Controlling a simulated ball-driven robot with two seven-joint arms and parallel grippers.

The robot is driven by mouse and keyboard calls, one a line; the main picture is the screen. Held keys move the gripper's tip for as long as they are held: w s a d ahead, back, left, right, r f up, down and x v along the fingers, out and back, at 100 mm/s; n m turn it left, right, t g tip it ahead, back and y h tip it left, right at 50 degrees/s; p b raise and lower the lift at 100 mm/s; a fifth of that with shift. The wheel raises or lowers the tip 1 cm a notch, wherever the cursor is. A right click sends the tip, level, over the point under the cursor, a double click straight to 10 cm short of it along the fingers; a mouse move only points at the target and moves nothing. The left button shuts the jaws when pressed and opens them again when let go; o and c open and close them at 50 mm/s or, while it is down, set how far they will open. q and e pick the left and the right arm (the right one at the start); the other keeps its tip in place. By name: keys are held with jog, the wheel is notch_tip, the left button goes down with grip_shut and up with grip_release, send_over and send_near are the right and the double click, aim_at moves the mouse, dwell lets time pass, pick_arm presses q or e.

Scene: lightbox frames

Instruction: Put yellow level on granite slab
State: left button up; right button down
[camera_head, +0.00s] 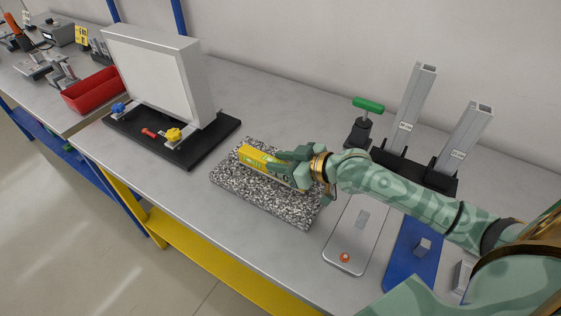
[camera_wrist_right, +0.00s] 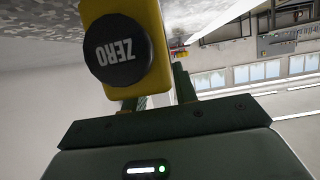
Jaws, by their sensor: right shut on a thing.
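The yellow level (camera_head: 258,160) is a long yellow bar lying along the speckled granite slab (camera_head: 240,187) in the head view. My right gripper (camera_head: 291,165) is shut on its right part. I cannot tell whether the level touches the slab or is held just above it. In the right wrist view the level's yellow end (camera_wrist_right: 156,35) has a black round cap marked ZERO, upside down, between the fingers. The granite slab (camera_wrist_right: 40,18) shows as a speckled surface at the top left. My left gripper is out of view.
A lightbox panel (camera_head: 190,75) on a black base (camera_head: 205,143) stands left of the slab. A green-handled tool (camera_head: 366,106) and two upright metal profiles (camera_head: 414,105) stand behind my right arm.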

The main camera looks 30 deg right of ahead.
jog(key=c, duration=1.1)
grip_release()
jog(key=shift+f, duration=0.1)
jog(key=shift+s+d+r, duration=0.1)
jog(key=shift+s+r, duration=0.1)
jog(key=shift+r, duration=0.05)
jog(key=p+v, duration=0.8)
jog(key=v, duration=0.3)
jog(key=shift+s+d, duration=0.15)
jog(key=shift+s, duration=0.05)
